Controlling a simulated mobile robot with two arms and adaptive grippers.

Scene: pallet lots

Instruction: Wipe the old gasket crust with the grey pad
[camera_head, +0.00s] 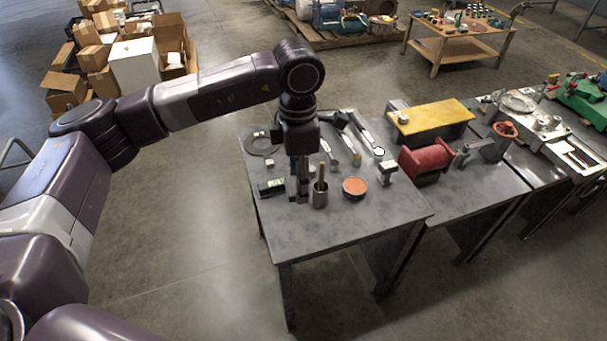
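My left gripper (298,196) points straight down over the left part of the near grey table (355,230). Its fingers are small and dark here, and I cannot tell whether they are open or hold anything. A metal cup (320,198) with a wooden-handled tool in it stands just right of the fingers. A round dish with an orange-red top (354,186) sits further right. I cannot make out the grey pad or the gasket crust for sure. My gripper and wrist hide part of the table behind them. My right gripper is out of view.
A small dark box (271,187) lies left of the fingers, with a thin ring (262,145) behind it. Wrenches (368,136) lie at the back. A small metal block (387,173) stands right. The table's front is clear. A red machine part (427,161) stands further right.

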